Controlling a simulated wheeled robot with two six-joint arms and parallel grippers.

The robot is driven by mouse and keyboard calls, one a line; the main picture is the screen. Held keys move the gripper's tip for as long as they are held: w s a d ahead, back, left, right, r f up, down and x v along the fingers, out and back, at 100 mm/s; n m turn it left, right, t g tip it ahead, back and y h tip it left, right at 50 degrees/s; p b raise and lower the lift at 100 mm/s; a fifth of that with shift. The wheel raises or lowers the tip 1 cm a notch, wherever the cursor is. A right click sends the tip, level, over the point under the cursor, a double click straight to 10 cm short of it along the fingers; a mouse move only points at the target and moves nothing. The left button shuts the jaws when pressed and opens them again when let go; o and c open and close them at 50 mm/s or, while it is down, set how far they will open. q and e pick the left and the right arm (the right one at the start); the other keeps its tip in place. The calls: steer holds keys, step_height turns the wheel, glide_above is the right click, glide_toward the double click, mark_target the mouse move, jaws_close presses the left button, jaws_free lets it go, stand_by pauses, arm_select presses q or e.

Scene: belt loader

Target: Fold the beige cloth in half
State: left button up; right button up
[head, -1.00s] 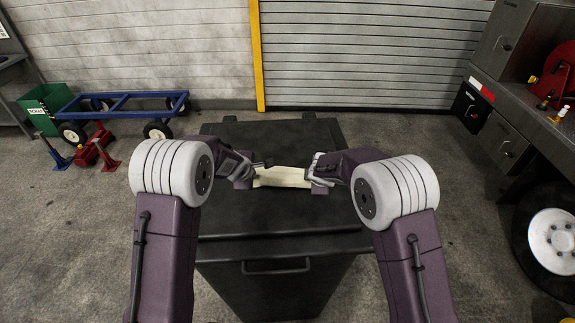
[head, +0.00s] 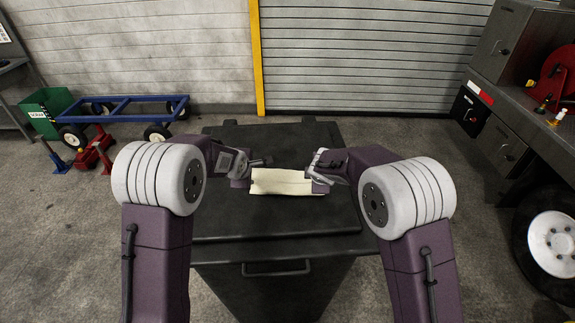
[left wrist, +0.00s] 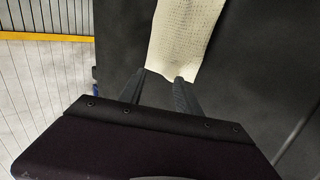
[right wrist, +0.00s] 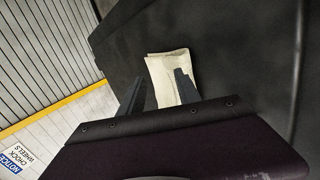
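The beige cloth (head: 286,183) lies as a flat strip across the black lid, with a crease running along its length. My left gripper (head: 253,172) is open at the cloth's left end. My right gripper (head: 319,172) is open at its right end. In the right wrist view the cloth (right wrist: 168,78) shows between the spread fingers, and neither finger visibly pinches it. I cannot tell how many layers the cloth has.
The black bin's lid (head: 275,222) has free room in front of and behind the cloth. A blue cart (head: 125,108) and green scrap bin (head: 45,108) stand at the left. A vehicle with a wheel (head: 550,242) is at the right. The shutter door closes off the back.

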arm_select(q)
steer(key=v, duration=0.8)
arm_select(e)
steer(key=v, duration=0.8)
arm_select(q)
steer(key=shift+w+f, duration=0.1)
arm_select(e)
steer(key=shift+w+f, duration=0.1)
